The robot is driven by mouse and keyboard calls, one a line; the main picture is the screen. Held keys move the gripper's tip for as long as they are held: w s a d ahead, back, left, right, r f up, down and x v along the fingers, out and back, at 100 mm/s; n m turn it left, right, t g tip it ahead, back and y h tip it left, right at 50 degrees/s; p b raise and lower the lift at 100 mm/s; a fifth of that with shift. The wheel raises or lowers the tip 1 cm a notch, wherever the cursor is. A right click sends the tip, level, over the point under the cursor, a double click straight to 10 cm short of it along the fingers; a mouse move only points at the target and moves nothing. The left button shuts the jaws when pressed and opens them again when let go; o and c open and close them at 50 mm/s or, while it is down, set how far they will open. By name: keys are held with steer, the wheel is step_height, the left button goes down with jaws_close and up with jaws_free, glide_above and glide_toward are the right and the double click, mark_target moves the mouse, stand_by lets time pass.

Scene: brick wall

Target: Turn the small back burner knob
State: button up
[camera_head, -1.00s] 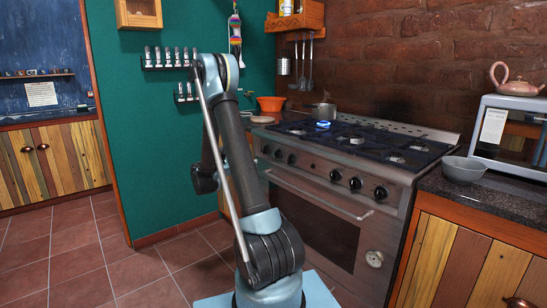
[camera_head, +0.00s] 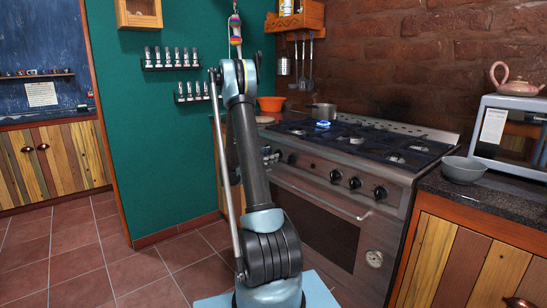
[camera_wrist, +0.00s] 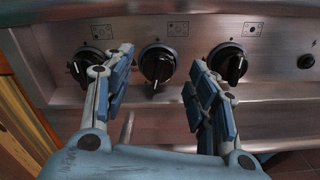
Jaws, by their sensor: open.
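Three black knobs show in the wrist view on the stove's steel front panel: a left knob (camera_wrist: 84,66), a middle knob (camera_wrist: 157,67) and a right knob (camera_wrist: 228,65). Each has a small burner diagram above it; I cannot read which is the small back burner. My gripper (camera_wrist: 160,62) is open, its blue-grey fingers on either side of the middle knob. The left finger partly overlaps the left knob, and the right finger lies before the right knob's left side. Contact cannot be told. In the head view my arm hides part of the left knobs.
The stove (camera_head: 325,215) has more knobs (camera_head: 355,183) to the right and an oven handle below. A flame (camera_head: 323,124) burns at the back left beside a pot (camera_head: 322,111). A grey bowl (camera_head: 463,169) sits on the right counter. A black button (camera_wrist: 306,61) is right of the knobs.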

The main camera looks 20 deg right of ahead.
steer(key=shift+x, duration=1.75)
steer(key=shift+c, duration=0.6)
steer(key=c, duration=0.9)
steer(key=shift+m, duration=0.3)
steer(key=shift+s+d+f+m, duration=0.1)
steer(key=shift+s+f+m, duration=0.15)
steer(key=shift+m, duration=2.2)
steer(key=shift+s+f+m, duration=0.1)
steer(key=shift+f+m, duration=0.15)
steer(key=shift+m, duration=2.25)
steer(key=shift+s+d+f+m, duration=0.1)
steer(key=shift+s+f+m, duration=0.1)
steer(key=shift+m, duration=2.25)
steer(key=shift+a, duration=0.1)
